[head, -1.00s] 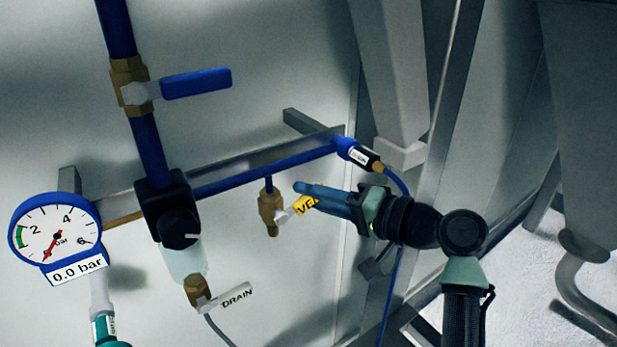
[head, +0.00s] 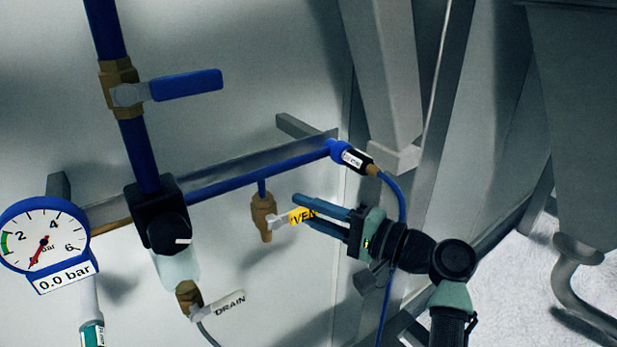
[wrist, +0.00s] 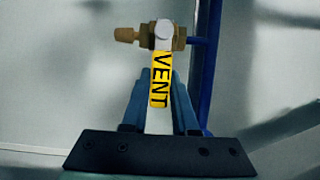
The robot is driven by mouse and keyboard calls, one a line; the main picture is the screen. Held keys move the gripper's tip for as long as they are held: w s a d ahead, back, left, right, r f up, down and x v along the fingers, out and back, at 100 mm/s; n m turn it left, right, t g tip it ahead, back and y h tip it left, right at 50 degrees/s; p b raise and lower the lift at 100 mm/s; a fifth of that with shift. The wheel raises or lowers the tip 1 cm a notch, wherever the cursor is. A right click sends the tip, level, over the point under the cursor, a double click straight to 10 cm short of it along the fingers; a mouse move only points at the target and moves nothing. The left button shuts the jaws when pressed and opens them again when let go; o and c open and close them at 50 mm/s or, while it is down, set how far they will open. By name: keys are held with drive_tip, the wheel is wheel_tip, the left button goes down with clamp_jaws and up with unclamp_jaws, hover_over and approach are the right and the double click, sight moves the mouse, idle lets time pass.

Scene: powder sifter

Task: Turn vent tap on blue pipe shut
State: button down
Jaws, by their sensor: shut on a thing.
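The vent tap is a small brass valve (head: 263,212) hanging under the blue pipe (head: 262,171). Its lever has a yellow sleeve (head: 300,215) marked VENT and points right, across the upright body. In the wrist view the brass body (wrist: 150,35) lies sideways and the yellow lever (wrist: 161,80) runs down from it between my fingers. My gripper (head: 300,212) comes in from the right and is shut on the lever. It also shows in the wrist view (wrist: 163,82), with one finger on each side of the lever. The sleeve's end is partly hidden in the head view.
A valve with a blue handle (head: 186,85) is at upper left. A pressure gauge (head: 43,240) reads 0.0 bar. A black regulator (head: 160,222) and a DRAIN tap (head: 216,304) are left of my gripper. A grey post (head: 392,80) stands behind my gripper.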

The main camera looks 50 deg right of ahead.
drive_tip(key=c, duration=0.7)
unclamp_jaws()
drive_tip(key=s+b, duration=0.1)
drive_tip(key=s, duration=0.3)
drive_tip(key=s+d+b, duration=0.1)
drive_tip(key=s+b, duration=0.1)
drive_tip(key=s, duration=0.2)
drive_tip(key=s+d+b, duration=0.1)
drive_tip(key=s, duration=0.4)
drive_tip(key=shift+b, duration=0.4)
drive_tip(key=shift+w, duration=0.1)
